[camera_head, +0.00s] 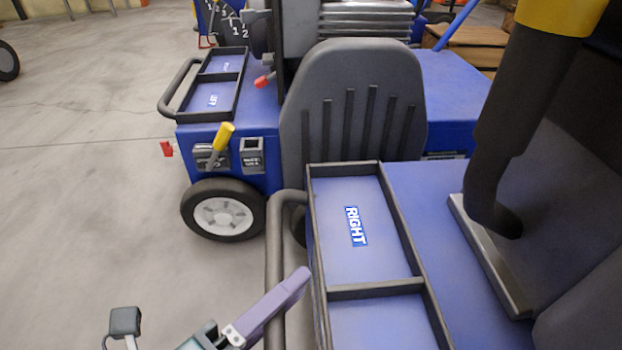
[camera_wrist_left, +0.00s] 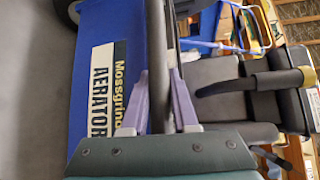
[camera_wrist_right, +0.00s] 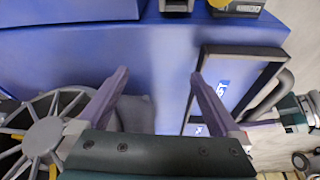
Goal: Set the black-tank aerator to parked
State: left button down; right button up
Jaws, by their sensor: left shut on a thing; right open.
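A blue machine labelled "Mossgrind AERATOR" (camera_wrist_left: 103,85) shows in the left wrist view. In the head view, the nearer blue machine has a side tray marked RIGHT (camera_head: 385,290) and a dark grab rail (camera_head: 275,235). My left gripper (camera_head: 297,280) is shut on this rail, which runs between its fingers in the left wrist view (camera_wrist_left: 158,100). A second blue machine ahead has a yellow-gripped lever (camera_head: 223,138) on its end. My right gripper (camera_wrist_right: 158,78) is open and empty above blue bodywork. I cannot tell which machine has the black tank.
A black seat back (camera_head: 355,115) stands between the machines. A dark post with a yellow band (camera_head: 505,110) rises at right. The far machine has a tray marked LEFT (camera_head: 212,88).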

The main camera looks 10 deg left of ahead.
pick_arm(q)
jog(key=shift+w+r, duration=0.15)
jog(key=shift+r, duration=0.3)
pick_arm(e)
jog(key=shift+r, duration=0.1)
pick_arm(q)
jog(key=c, duration=1)
grip_release()
jog(key=shift+a, duration=0.1)
pick_arm(e)
jog(key=shift+s+a, duration=0.1)
pick_arm(q)
jog(key=o, duration=0.3)
jog(key=shift+s+a+f, duration=0.2)
jog(key=shift+s+a, duration=0.1)
jog(key=shift+a, duration=0.1)
pick_arm(e)
jog(key=shift+s+a, duration=0.1)
jog(key=shift+a, duration=0.3)
pick_arm(q)
jog(key=shift+d, duration=0.15)
pick_arm(e)
jog(key=shift+d, duration=0.2)
